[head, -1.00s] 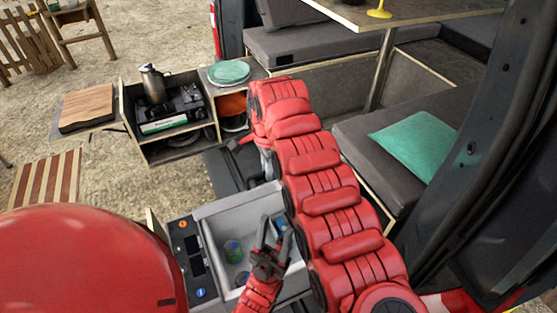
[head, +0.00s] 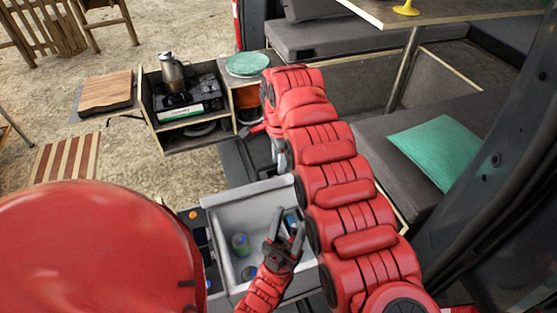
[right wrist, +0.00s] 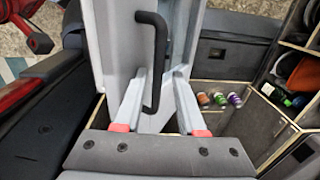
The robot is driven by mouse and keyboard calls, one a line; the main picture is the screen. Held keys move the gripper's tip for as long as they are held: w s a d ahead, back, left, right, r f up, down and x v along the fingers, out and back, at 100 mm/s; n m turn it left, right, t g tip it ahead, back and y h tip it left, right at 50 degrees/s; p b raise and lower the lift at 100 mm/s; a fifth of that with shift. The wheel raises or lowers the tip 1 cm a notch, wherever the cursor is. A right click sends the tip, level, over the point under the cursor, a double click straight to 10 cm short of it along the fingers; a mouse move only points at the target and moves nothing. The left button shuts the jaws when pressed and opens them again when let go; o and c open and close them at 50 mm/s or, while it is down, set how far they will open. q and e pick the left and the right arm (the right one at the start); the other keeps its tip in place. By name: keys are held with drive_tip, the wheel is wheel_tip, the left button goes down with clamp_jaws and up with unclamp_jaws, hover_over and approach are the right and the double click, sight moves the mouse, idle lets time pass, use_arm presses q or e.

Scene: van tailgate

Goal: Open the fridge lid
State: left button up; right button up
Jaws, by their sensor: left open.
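The fridge (head: 213,228) is a grey box at the bottom centre of the head view. Its top is uncovered and a green-blue jar (head: 240,245) shows inside. The light grey lid (right wrist: 110,45) stands raised in the right wrist view, with a black bar handle (right wrist: 157,50). My right gripper (right wrist: 160,80) has its fingers apart, with the handle between them and a gap on both sides. In the head view it is mostly hidden behind my right arm. My left gripper (head: 289,220) is open and empty above the fridge's opening.
A stove (head: 185,97) with a metal pot stands in a box unit behind the fridge. A bench with a green cushion (head: 432,150) lies right of my right arm. The van's dark door frame is at far right. Several small jars (right wrist: 220,98) show in the wrist view.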

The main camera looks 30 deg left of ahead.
drive_tip(key=shift+r, duration=0.45)
wheel_tip(320, 180, up, 11)
drive_tip(key=p, duration=0.4)
drive_tip(key=shift+s+d, duration=0.3)
drive_tip(key=shift+d, duration=0.05)
drive_tip(key=shift+s, duration=0.1)
